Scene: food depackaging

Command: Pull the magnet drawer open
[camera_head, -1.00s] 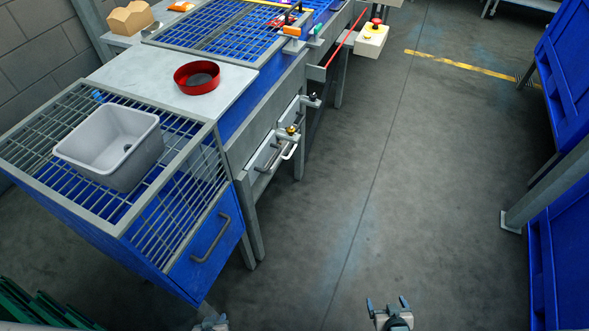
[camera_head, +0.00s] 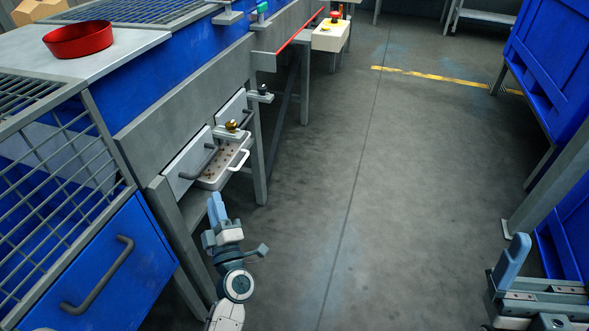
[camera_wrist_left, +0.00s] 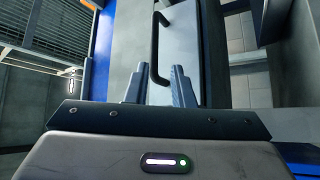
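A grey drawer front (camera_head: 187,166) with a dark bar handle (camera_head: 207,162) sits under the bench's long side in the head view. I cannot tell from its looks whether it is the magnet drawer. My left gripper (camera_head: 238,223) is below and in front of it, fingers spread. In the left wrist view the two fingers (camera_wrist_left: 158,85) stand apart, with the dark handle (camera_wrist_left: 154,45) ahead and in line with the gap between them. Nothing is gripped. My right gripper (camera_head: 515,262) is at the lower right over the floor, partly cut off; its opening is unclear.
A white tray with a handle (camera_head: 238,162) juts out beside the grey front, below a brass knob (camera_head: 231,126). A blue drawer (camera_head: 130,255) is at the left. A red round pan (camera_head: 78,40) stands on the bench. Open floor lies to the right.

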